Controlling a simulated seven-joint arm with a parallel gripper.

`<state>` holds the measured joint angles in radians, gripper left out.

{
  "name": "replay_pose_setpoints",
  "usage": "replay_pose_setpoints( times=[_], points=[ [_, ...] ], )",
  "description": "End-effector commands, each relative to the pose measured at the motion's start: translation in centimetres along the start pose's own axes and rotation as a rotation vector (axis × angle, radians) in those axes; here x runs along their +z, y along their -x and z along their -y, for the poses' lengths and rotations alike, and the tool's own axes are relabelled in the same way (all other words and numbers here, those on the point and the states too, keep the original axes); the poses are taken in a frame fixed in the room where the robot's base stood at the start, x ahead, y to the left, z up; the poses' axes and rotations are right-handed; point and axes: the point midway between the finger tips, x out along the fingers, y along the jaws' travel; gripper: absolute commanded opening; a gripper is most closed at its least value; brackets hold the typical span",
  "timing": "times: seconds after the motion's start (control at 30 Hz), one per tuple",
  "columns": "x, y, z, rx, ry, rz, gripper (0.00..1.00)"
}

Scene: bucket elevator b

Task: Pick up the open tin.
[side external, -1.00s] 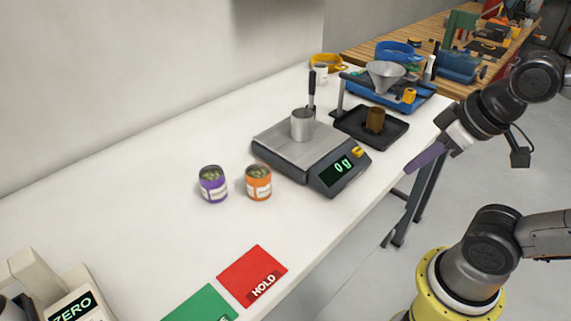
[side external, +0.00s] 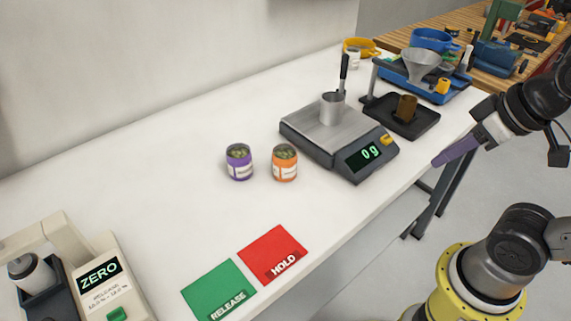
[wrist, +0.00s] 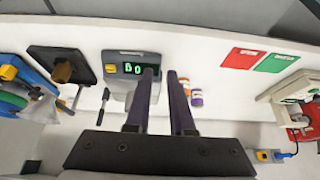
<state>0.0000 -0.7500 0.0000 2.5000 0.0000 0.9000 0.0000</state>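Two small open-topped tins with green contents stand upright, side by side, on the white bench: a purple tin (side external: 239,163) and an orange tin (side external: 285,164). A plain silver cup (side external: 332,109), also open at the top, stands on the scale. Which of these is the open tin I cannot tell. My gripper (side external: 443,160) has purple fingers and hangs off the bench's right edge, well away from the tins. In the wrist view my gripper (wrist: 163,75) has a gap between its fingers and nothing in it; the tins show small beyond the right finger.
The scale (side external: 340,138) reads 0 g. A black tray (side external: 425,122) with a brown block and a funnel (side external: 420,64) lie behind it. Green RELEASE (side external: 218,289) and red HOLD (side external: 272,253) cards lie in front, with a ZERO device (side external: 104,275) at left.

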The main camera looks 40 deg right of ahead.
Motion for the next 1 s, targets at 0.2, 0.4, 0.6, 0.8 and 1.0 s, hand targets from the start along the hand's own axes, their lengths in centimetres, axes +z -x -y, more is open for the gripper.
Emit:
replay_pose_setpoints(
  times=[0.2, 0.4, 0.6, 0.8, 1.0],
  points=[
    [0.0, 0.0, 0.0, 0.0, 0.0, 0.0, 0.63],
    [0.0, 0.0, 0.0, 0.0, 0.0, 0.0, 0.99],
    [0.0, 0.0, 0.0, 0.0, 0.0, 0.0, 1.0],
    [0.3, 0.1, 0.0, -0.001, 0.103, 0.013, 1.0],
    [-3.0, 2.5, 0.0, -0.001, 0.397, -0.001, 1.0]
  ],
)
